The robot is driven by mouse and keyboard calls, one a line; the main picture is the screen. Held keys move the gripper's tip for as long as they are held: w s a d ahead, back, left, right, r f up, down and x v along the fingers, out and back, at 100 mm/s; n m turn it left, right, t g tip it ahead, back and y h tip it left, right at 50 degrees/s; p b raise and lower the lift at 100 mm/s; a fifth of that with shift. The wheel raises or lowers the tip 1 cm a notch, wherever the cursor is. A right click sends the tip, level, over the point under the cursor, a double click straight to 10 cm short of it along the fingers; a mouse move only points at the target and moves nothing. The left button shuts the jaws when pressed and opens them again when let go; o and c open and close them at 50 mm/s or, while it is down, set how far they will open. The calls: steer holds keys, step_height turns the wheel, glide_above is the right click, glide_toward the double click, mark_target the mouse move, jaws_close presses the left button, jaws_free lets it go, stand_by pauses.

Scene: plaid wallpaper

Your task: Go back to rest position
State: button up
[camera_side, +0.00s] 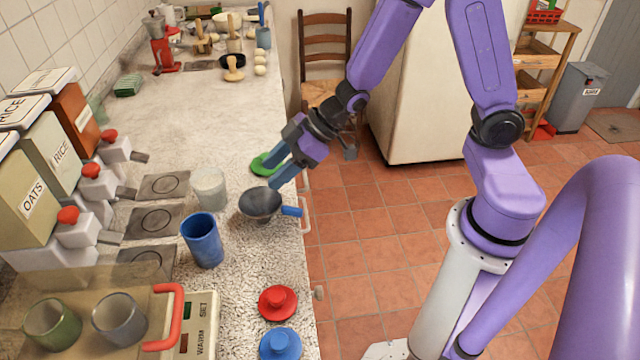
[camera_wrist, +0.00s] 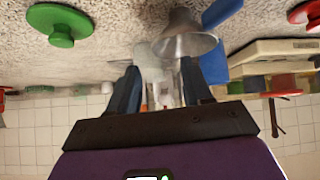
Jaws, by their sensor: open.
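My gripper (camera_side: 277,168) is open and empty in the side view, above the right edge of the counter. It hangs close to a grey bowl-shaped pan with a blue handle (camera_side: 262,204) and a green lid (camera_side: 264,165). In the wrist view, my two fingers (camera_wrist: 160,92) are spread apart with nothing held between them. The grey pan (camera_wrist: 187,42) shows just beyond the fingers there, and the green lid (camera_wrist: 60,24) is at the upper left. I cannot tell whether a fingertip touches the pan.
A white cup (camera_side: 209,188) and a blue cup (camera_side: 202,241) stand left of the pan. A red lid (camera_side: 278,302) and a blue lid (camera_side: 280,344) lie at the near edge. Dispensers (camera_side: 50,150) line the wall. A chair (camera_side: 325,50) and white cabinet (camera_side: 425,90) stand beyond. The floor is open.

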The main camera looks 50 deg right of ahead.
steer(key=s+d+r+g+h, duration=0.2)
steer(key=s, duration=0.5)
steer(key=s+d+r+n+g+h, duration=0.1)
steer(key=s+d+r+g+h, duration=0.1)
steer(key=s, duration=0.6)
steer(key=s+d+r+g+h, duration=0.1)
steer(key=s+d+r+h, duration=0.1)
steer(key=s, duration=0.6)
steer(key=shift+d+r+n+g, duration=0.25)
steer(key=shift+r+n+g, duration=0.15)
steer(key=shift+r, duration=0.1)
